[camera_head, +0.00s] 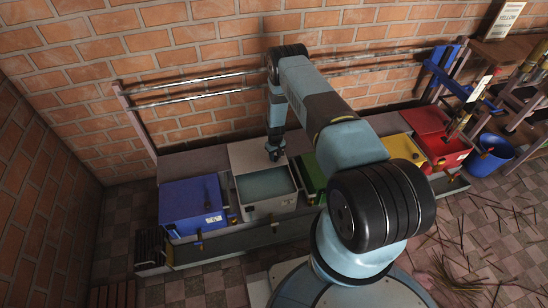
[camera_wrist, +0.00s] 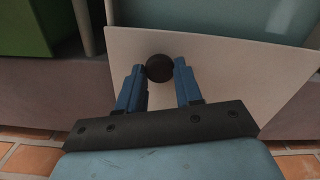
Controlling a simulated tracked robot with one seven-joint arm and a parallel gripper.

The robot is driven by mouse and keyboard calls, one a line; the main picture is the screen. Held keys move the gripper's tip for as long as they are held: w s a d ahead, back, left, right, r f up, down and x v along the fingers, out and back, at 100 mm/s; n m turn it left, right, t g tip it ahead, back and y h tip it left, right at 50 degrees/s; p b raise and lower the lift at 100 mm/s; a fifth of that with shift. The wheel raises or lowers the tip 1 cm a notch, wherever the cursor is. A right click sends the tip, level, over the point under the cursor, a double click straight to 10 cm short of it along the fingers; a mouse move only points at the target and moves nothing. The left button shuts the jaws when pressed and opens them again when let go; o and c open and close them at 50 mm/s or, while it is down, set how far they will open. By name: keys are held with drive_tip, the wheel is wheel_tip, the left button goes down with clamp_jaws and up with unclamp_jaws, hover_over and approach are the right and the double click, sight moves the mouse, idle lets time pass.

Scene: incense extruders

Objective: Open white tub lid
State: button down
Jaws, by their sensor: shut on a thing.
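The white tub (camera_head: 268,205) stands between the blue tub and the green tub, and a flat grey-blue surface shows inside it. Its white lid (camera_head: 248,152) is at the back of the tub, tilted up toward the wall, with the front of the tub uncovered. In the wrist view the lid (camera_wrist: 225,60) is a pale panel with a dark round knob (camera_wrist: 159,68). My gripper (camera_head: 275,153) is at the lid. In the wrist view its two blue fingers (camera_wrist: 159,72) are shut on the knob, one on each side.
A blue tub (camera_head: 190,205) stands to the left, and a green tub (camera_head: 312,175), a yellow tub (camera_head: 405,150) and a red tub (camera_head: 440,140) to the right. Metal rails (camera_head: 200,95) run along the brick wall behind. A blue bucket (camera_head: 490,155) and scattered sticks are at the right.

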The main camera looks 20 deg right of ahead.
drive_tip(key=shift+a, duration=0.2)
drive_tip(key=c, duration=1.1)
unclamp_jaws()
drive_tip(key=o, duration=0.3)
drive_tip(key=shift+d, duration=0.2)
drive_tip(key=shift+o, duration=0.2)
drive_tip(key=shift+r, duration=0.1)
wheel_tip(320, 180, up, 13)
drive_tip(key=shift+r, duration=0.2)
